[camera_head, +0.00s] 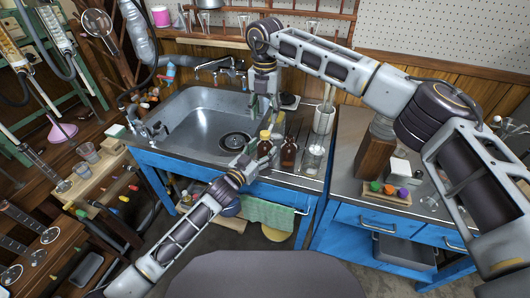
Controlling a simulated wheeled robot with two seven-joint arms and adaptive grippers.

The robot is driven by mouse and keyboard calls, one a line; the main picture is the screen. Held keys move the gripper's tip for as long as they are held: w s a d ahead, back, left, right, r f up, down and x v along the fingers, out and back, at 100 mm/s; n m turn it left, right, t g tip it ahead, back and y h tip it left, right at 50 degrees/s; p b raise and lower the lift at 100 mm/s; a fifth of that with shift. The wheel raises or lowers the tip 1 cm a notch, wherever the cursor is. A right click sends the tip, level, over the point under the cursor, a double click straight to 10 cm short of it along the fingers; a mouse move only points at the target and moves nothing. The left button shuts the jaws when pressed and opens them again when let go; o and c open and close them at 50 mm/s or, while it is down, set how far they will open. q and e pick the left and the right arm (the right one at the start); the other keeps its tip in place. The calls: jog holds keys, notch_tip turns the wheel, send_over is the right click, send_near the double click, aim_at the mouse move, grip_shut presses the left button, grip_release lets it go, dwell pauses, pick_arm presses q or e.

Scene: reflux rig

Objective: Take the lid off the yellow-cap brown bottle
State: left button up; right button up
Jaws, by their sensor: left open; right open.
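The yellow-cap brown bottle (264,147) stands upright on the metal counter at the right side of the sink, with its yellow cap (265,134) on. My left gripper (256,160) is open, close to the lower part of this bottle on its near left side; whether it touches the glass is too small to tell. My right gripper (265,110) is open and points down from above, with its fingers a little over the yellow cap and apart from it. A second brown bottle (289,154) stands just right of the yellow-cap bottle.
A glass beaker (312,158) and a tall clear cylinder (323,120) stand right of the bottles. The sink (205,122) with its tap (218,65) lies to the left. A rack with coloured caps (388,190) and a white box (403,170) are on the right counter.

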pick_arm(q)
jog(key=shift+x, duration=0.95)
